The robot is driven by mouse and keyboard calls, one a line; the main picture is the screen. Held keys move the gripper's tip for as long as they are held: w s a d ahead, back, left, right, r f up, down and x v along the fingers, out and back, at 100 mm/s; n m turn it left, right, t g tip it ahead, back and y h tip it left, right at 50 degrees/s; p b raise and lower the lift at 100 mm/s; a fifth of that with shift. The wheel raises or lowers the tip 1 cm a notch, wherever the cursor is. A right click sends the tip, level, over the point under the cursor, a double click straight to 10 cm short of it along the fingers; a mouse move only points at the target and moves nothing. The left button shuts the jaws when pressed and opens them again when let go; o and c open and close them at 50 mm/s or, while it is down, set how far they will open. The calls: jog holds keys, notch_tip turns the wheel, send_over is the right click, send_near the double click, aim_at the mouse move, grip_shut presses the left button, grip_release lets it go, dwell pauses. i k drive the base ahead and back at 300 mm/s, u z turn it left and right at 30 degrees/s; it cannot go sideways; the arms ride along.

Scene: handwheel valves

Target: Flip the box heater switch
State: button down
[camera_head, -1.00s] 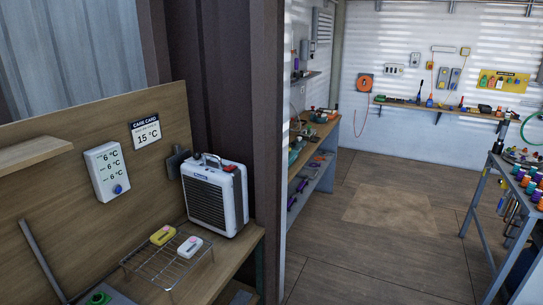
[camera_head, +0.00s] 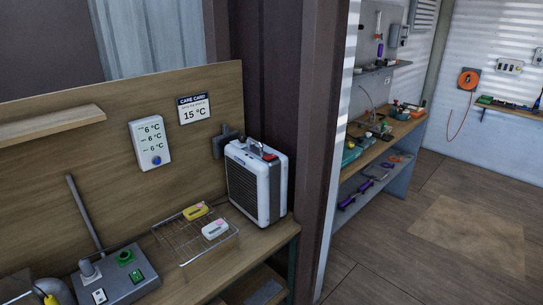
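The box heater (camera_head: 256,181) is a white case with a dark louvred front. It stands upright at the right end of the wooden bench (camera_head: 235,262). A small red part (camera_head: 269,157), which looks like its switch, sits on top near the dark carrying handle; its setting is too small to tell. The handle partly hides the top. My gripper is not in view.
A wire rack (camera_head: 190,240) with a yellow and a white item stands left of the heater. A grey box with a lever (camera_head: 122,278) is at the bench's left. A dark post (camera_head: 318,150) rises behind the heater. Open floor (camera_head: 440,240) lies right.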

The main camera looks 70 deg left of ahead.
aim_at(272, 156)
jog(key=u, duration=3.45)
jog(key=i, duration=1.05)
